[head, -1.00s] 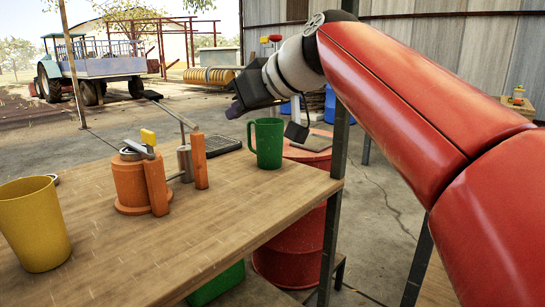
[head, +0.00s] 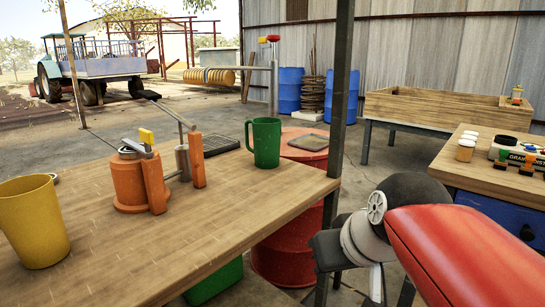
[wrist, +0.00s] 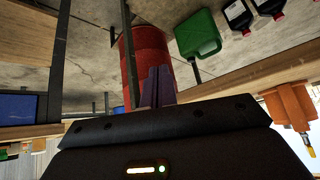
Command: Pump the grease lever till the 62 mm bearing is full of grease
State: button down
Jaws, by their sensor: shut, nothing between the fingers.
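The orange grease packer (head: 130,183) stands on the wooden bench (head: 185,250) in the head view. A grey ring, seemingly the bearing (head: 128,153), sits on top, partly hidden by a metal bar with a yellow tip (head: 147,136). The amount of grease cannot be seen. The lever (head: 172,114) slopes up to the left from its post to a black grip (head: 149,95). My gripper (wrist: 157,88) is shut and empty in the wrist view, its fingers pressed together. In the head view it is low, right of the bench, well away from the lever.
A green mug (head: 266,145) stands at the bench's right corner, and a yellow cup (head: 33,225) at the left. A dark post (head: 342,110) rises beside the bench. A red drum (head: 285,245) stands behind it. Another table (head: 480,180) is at the right.

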jog(key=s+d+f+m+h, duration=0.1)
jog(key=s+d+f, duration=0.2)
jog(key=f, duration=0.3)
jog(key=s+d+f+m+g+h, duration=0.1)
jog(key=s+d+f, duration=0.1)
jog(key=s+f, duration=0.3)
jog(key=shift+s+d+f+m, duration=0.3)
jog(key=shift+s+d+f, duration=0.1)
jog(key=shift+f, duration=0.05)
